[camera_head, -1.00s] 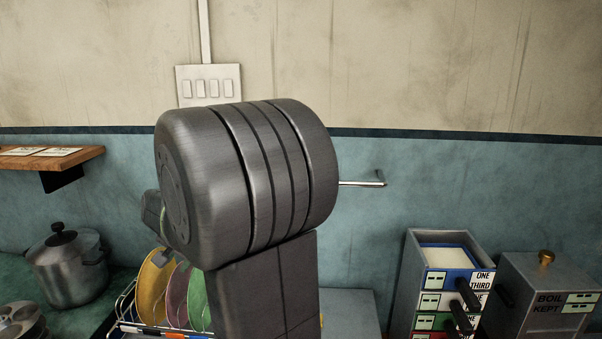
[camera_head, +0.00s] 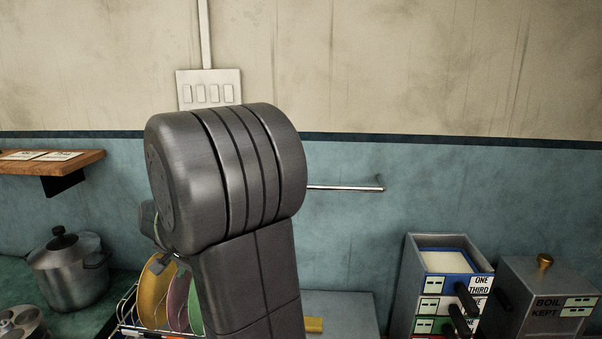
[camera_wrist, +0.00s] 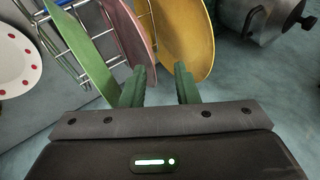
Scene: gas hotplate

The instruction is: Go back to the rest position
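In the wrist view my gripper (camera_wrist: 160,88) shows two green fingers standing apart with a gap between them, and nothing is held in the gap. Behind the fingers are a yellow plate (camera_wrist: 186,35), a pink plate (camera_wrist: 125,30) and a green plate (camera_wrist: 80,55) in a wire rack (camera_wrist: 88,28). I cannot tell how far the fingertips are from the plates. In the head view my large grey arm link fills the middle and hides the fingers. The yellow plate (camera_head: 153,293) shows left of the arm.
A lidded metal pot (camera_head: 68,272) stands at the left under a wooden shelf (camera_head: 50,161). A rail (camera_head: 345,188) is on the wall behind my arm. A drawer stack (camera_head: 440,285) and a grey box with a brass knob (camera_head: 545,297) stand at the right.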

